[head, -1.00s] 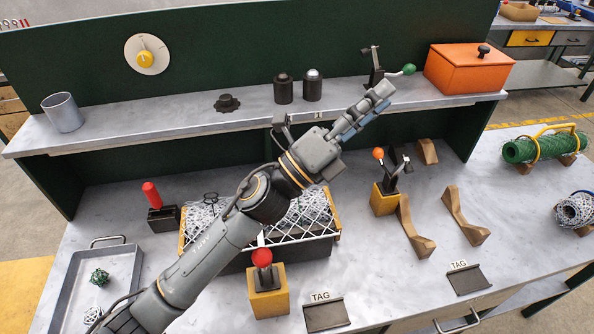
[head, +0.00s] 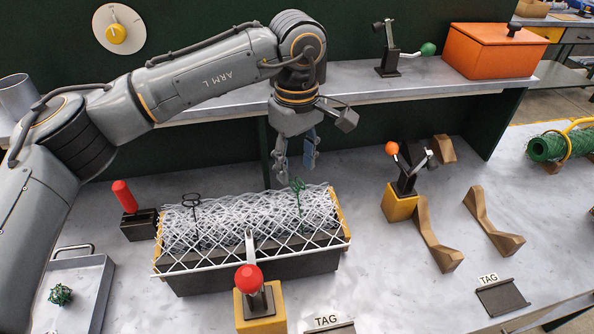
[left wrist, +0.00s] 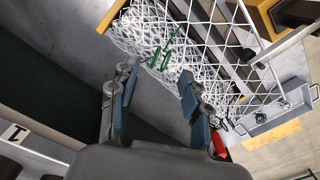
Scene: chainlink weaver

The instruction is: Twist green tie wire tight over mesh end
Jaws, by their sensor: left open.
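A roll of white wire mesh (head: 235,222) lies in a dark trough (head: 245,276) on the bench. A looped green tie wire (head: 298,190) stands up from the mesh near its right end. A dark looped tie wire (head: 190,202) is at the left end. My left gripper (head: 295,172) points down just behind the green wire, open and empty. In the left wrist view the green wire (left wrist: 162,56) shows just beyond the spread fingertips (left wrist: 158,74), apart from them as far as I can tell. My right gripper is not in view.
A red-knobbed clamp (head: 249,280) stands at the trough's front. An orange-knobbed clamp (head: 400,200) and wooden cradles (head: 490,222) are to the right. A red-handled tool (head: 124,197) and grey tray (head: 80,285) are left. A shelf (head: 350,84) runs behind the gripper.

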